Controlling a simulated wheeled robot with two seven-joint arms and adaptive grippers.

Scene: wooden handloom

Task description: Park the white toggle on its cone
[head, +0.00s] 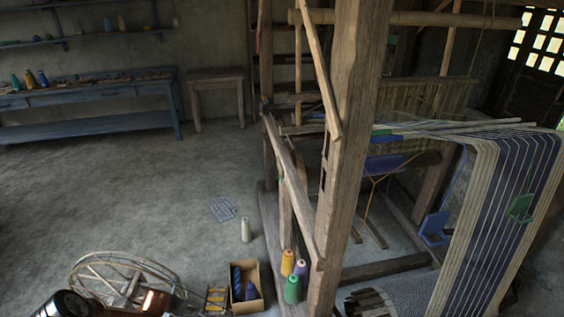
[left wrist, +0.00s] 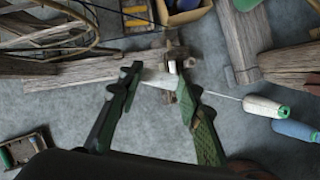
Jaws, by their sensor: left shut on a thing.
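In the left wrist view my left gripper (left wrist: 158,75) has its dark green fingers on either side of a small white piece (left wrist: 159,79), apparently the white toggle, and is shut on it. A white cone (left wrist: 262,107) with a green end shows to the right of the fingers, apart from them. A thin pale line runs from it toward the right finger. In the head view a white cone (head: 246,230) stands upright on the floor; I cannot tell if it is the same one. The right gripper is in neither view.
Yellow (head: 287,263), purple (head: 301,268) and green (head: 292,290) cones stand beside the loom post (head: 345,150). An open box (head: 260,278) holds dark blue things. A wheel frame (head: 120,262) is at lower left. A blue cone (left wrist: 296,130) is beside the white one.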

